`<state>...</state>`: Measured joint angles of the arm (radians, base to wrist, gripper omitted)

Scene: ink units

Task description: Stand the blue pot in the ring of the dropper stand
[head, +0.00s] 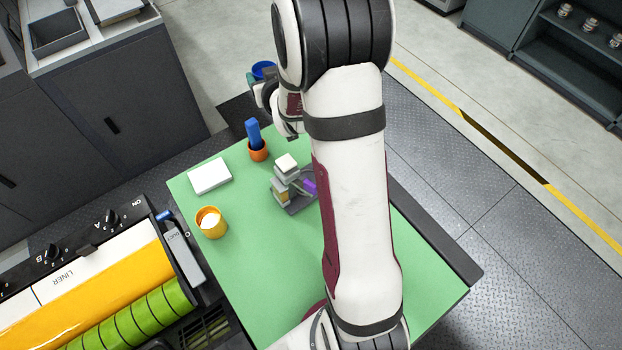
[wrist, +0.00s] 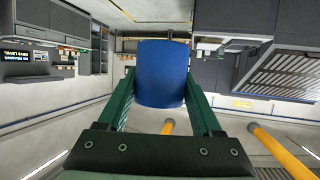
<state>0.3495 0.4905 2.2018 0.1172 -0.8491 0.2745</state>
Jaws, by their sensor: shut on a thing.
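The blue pot (wrist: 161,73) is held between the two green fingers of my gripper (wrist: 160,84) in the wrist view. In the head view the blue pot (head: 263,69) shows at the top, beyond the far edge of the green mat, partly hidden by my arm. The dropper stand looks to be the small grey stand (head: 283,183) with a pale block on top, near the middle of the mat. A purple piece (head: 310,186) is beside it. My arm partly covers the stand's right side, and I cannot make out its ring clearly. The pot is well apart from the stand.
On the green mat (head: 250,270) are an orange cup (head: 258,153) holding a blue block (head: 253,132), a white box (head: 209,176) and a yellow cup (head: 211,226) with white contents. A machine with a yellow roller (head: 90,295) stands at lower left. The mat's lower middle is clear.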

